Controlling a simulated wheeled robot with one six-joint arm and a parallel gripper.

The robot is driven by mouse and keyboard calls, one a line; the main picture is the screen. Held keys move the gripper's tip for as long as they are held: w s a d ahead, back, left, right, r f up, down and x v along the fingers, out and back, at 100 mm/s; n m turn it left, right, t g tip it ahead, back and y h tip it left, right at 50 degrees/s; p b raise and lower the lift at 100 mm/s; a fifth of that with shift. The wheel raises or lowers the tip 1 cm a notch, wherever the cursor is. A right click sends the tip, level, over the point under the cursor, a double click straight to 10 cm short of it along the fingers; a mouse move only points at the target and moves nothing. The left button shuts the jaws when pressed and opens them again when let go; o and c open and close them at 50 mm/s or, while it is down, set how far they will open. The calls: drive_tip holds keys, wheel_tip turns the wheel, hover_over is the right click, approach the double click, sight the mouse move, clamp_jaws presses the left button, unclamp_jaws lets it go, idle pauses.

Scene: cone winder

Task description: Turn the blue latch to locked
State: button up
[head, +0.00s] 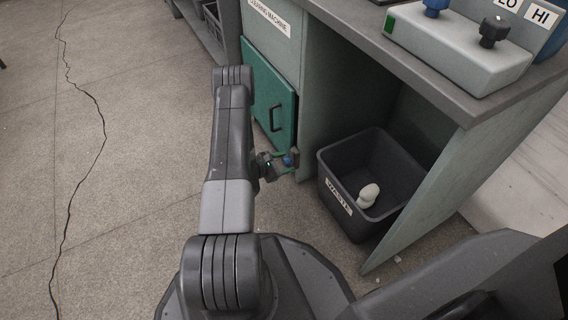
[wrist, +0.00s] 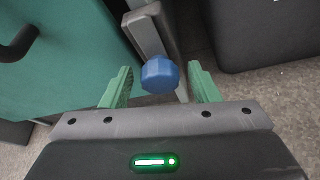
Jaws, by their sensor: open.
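The blue latch (wrist: 160,75) is a small faceted blue knob on a grey bar at the edge of the green door (wrist: 65,65). In the wrist view it sits between the two green fingers of my gripper (wrist: 155,88), which is open with a gap on each side of the knob. In the head view the latch (head: 289,160) shows small at the door's lower right corner, with my gripper (head: 284,161) right at it. The green door (head: 272,95) looks closed and has a dark handle. I cannot read any lock marking.
A black waste bin (head: 345,205) with a white piece (head: 368,195) in it stands right of the latch, under the bench (head: 440,85). A control box (head: 460,50) with knobs is on the bench.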

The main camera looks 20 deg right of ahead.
drive_tip(key=shift+c, duration=0.2)
drive_tip(key=c, duration=0.9)
drive_tip(key=n+g, duration=0.2)
drive_tip(key=shift+w+n, duration=0.15)
drive_tip(key=shift+n, duration=0.25)
drive_tip(key=n+g, duration=0.2)
drive_tip(key=n, duration=0.1)
drive_tip(key=shift+n+g+h, duration=0.3)
drive_tip(key=shift+n, duration=0.1)
drive_tip(key=n+g+h, duration=0.1)
drive_tip(key=n, duration=0.2)
drive_tip(key=shift+w+f+g, duration=0.1)
drive_tip(key=shift+g, duration=0.3)
drive_tip(key=shift+n+g+h, duration=0.5)
drive_tip(key=shift+n+g, duration=0.1)
drive_tip(key=shift+n, duration=1)
